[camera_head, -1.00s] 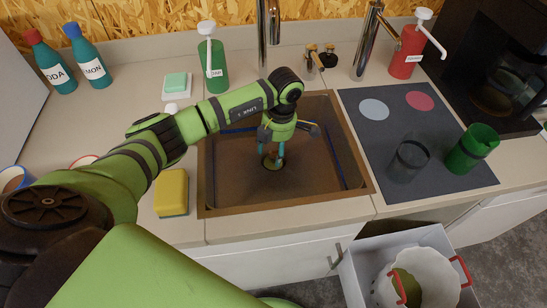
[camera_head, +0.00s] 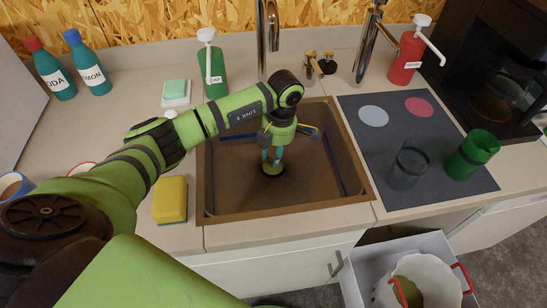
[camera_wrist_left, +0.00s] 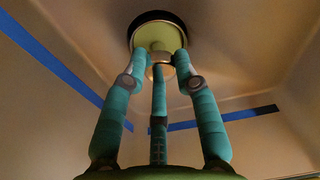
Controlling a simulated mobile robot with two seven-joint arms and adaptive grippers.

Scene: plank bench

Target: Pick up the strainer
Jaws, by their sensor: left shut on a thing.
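The strainer (camera_head: 273,169) is a small round piece at the floor of the brown sink (camera_head: 235,190). In the left wrist view the strainer (camera_wrist_left: 155,36) shows a yellow-green disc with a small knob, inside a dark ring. My left gripper (camera_head: 272,157) points down into the sink above it. In the left wrist view its teal fingers (camera_wrist_left: 160,64) are closed in around the knob. The fingers hide part of the strainer. I cannot tell whether it is clear of the drain. My right gripper is not in view.
The sink walls surround my left gripper, with a faucet (camera_head: 267,28) behind. A yellow sponge (camera_head: 171,199) is left of the sink. A green soap dispenser (camera_head: 215,72) stands behind. A dark cup (camera_head: 408,166) and green cup (camera_head: 471,153) are on the right.

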